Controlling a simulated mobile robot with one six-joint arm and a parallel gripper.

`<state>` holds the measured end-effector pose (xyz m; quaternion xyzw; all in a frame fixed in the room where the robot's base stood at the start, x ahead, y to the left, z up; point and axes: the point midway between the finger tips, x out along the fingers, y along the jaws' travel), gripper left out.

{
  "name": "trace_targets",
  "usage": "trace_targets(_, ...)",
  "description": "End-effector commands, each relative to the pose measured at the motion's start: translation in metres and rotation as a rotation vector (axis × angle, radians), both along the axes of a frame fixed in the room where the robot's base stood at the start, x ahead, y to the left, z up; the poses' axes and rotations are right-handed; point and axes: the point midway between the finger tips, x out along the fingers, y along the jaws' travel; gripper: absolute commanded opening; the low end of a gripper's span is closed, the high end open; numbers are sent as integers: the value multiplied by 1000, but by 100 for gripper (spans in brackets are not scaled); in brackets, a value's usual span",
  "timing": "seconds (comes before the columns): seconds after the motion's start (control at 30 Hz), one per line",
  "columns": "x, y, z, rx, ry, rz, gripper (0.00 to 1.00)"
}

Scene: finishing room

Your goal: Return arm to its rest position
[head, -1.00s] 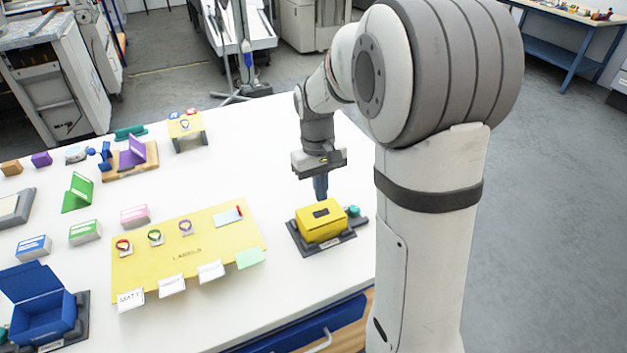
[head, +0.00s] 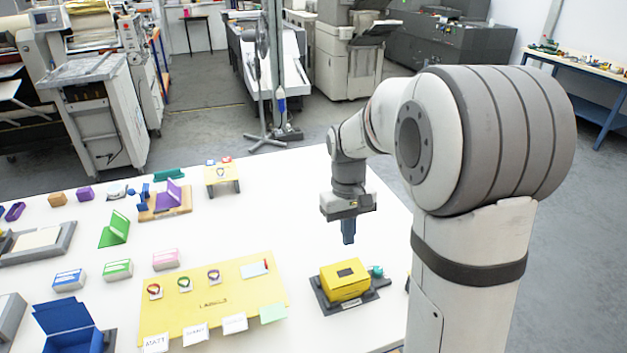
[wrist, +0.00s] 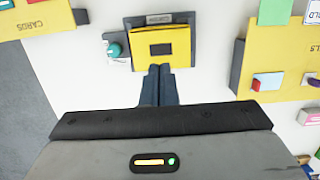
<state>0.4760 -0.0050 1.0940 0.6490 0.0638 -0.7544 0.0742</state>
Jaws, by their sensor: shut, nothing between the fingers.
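My gripper (head: 348,238) hangs from my arm, pointing down, above the white table (head: 330,205). Its dark blue fingers are shut together with nothing between them. In the wrist view the gripper (wrist: 158,72) shows just in front of the closed yellow box (wrist: 162,48). In the head view the yellow box (head: 345,281) sits on a dark grey base, below and apart from the fingertips. A dark rectangle shows on its lid.
A teal knob (head: 376,270) is beside the yellow box. A yellow labels mat (head: 220,312) lies to its left, with small cards and rings. An open blue box (head: 70,325) stands front left. A small yellow stand (head: 222,174) is at the back.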

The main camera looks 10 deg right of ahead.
Motion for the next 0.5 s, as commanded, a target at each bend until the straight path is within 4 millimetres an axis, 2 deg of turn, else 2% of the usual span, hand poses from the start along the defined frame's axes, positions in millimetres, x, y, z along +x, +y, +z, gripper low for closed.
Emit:
trace_targets(0.1,-1,0,2,0,-4,-1,0)
trace_targets(0.23,-18,0,16,1,-48,-17,0)
trace_targets(0.5,-79,2,51,9,-200,-80,0)
